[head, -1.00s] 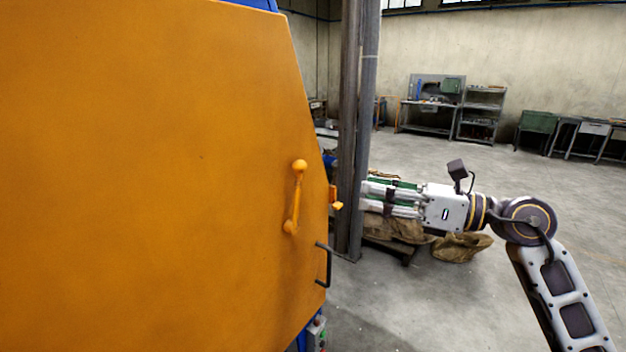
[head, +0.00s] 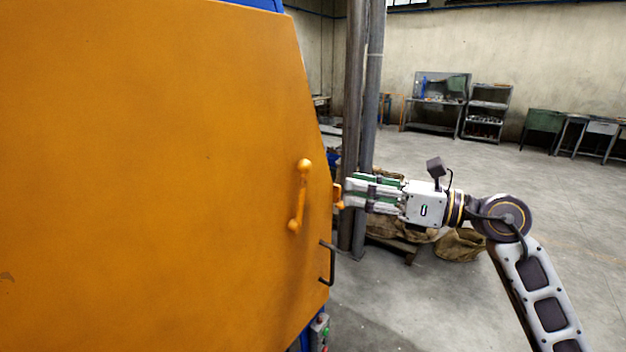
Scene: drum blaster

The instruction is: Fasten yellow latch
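A yellow-orange lever with a ball end (head: 299,195) sits on the large orange door, near its right edge, ball end up. A small yellow latch piece (head: 338,196) sticks out at the door's right edge. I cannot tell which of the two is the yellow latch. My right gripper (head: 349,190) comes in from the right, fingers pointing left, with its tips right beside the small edge piece. Its fingers look apart; I see nothing held between them. Whether the tips touch the piece is unclear. My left gripper is out of view.
The orange door (head: 150,170) fills the left side. A dark bar handle (head: 332,263) is below the lever, with a button box (head: 320,332) lower down. Grey columns (head: 363,100) stand behind my gripper.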

